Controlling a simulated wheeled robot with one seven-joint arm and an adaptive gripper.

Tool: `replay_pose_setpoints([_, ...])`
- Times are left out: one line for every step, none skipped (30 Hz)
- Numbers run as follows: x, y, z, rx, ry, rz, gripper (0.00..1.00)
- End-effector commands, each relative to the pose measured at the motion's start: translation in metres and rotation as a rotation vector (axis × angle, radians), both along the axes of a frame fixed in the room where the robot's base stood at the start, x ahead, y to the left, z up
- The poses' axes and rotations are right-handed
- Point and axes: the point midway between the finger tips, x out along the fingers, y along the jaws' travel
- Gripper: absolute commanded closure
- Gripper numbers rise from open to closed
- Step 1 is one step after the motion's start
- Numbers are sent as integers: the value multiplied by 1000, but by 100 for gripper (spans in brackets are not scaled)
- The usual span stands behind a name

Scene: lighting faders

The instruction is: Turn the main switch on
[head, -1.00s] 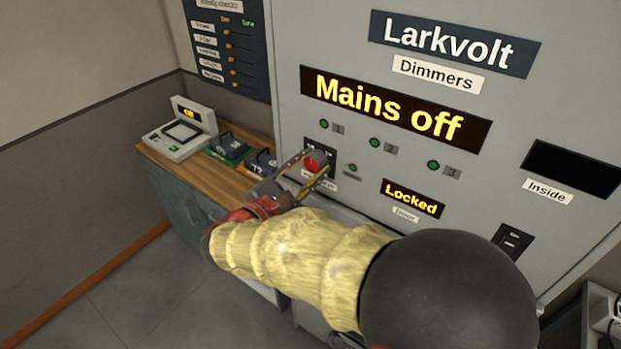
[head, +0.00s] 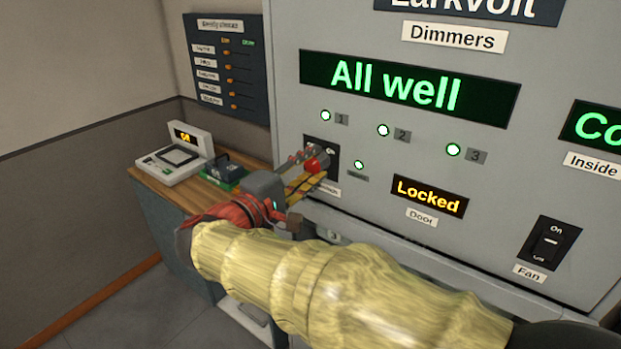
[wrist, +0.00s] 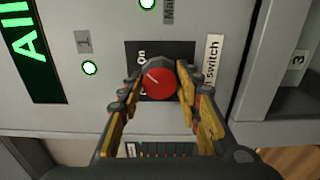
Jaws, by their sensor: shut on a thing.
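The main switch is a red rotary knob (head: 313,165) on a dark plate on the cabinet front, and it fills the middle of the wrist view (wrist: 160,84). The white line on the knob slants up and left in the wrist view, toward the "On" mark. My gripper (head: 306,176) is shut on the knob, with one finger on each side of it in the wrist view (wrist: 162,92). The display (head: 408,88) reads "All well" in green. Lamps 1, 2 and 3 and the small lamp (head: 359,165) beside the switch are lit.
A door display (head: 428,196) reads "Locked". A fan switch (head: 550,243) is at the lower right of the cabinet. A wooden counter (head: 165,190) on the left holds a grey device (head: 174,158). A dark fader panel (head: 228,75) hangs on the wall.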

Motion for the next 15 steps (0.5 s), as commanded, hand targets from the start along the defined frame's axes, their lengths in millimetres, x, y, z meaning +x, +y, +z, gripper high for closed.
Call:
replay_pose_setpoints([0,0,-3,14,-8,0,91])
replay_pose_setpoints([0,0,-3,20,-13,0,91])
replay_pose_setpoints([0,0,-3,28,-19,0,91])
replay_pose_setpoints([0,0,-3,33,-23,0,91])
replay_pose_setpoints([0,0,-3,37,-26,0,91])
replay_pose_setpoints([0,0,-2,41,-29,0,91])
replay_pose_setpoints([0,0,-2,43,-31,0,91])
replay_pose_setpoints([0,0,-2,45,-33,0,91])
replay_pose_setpoints([0,0,-2,48,-35,0,91])
replay_pose_setpoints([0,0,-2,49,-35,0,91])
replay_pose_setpoints([0,0,-1,49,-36,0,91])
replay_pose_setpoints([0,0,-1,51,-36,0,91])
replay_pose_setpoints([0,0,-1,50,-37,0,91])
replay_pose_setpoints([0,0,-1,51,-36,0,91])
replay_pose_setpoints([0,0,-1,51,-36,0,91])
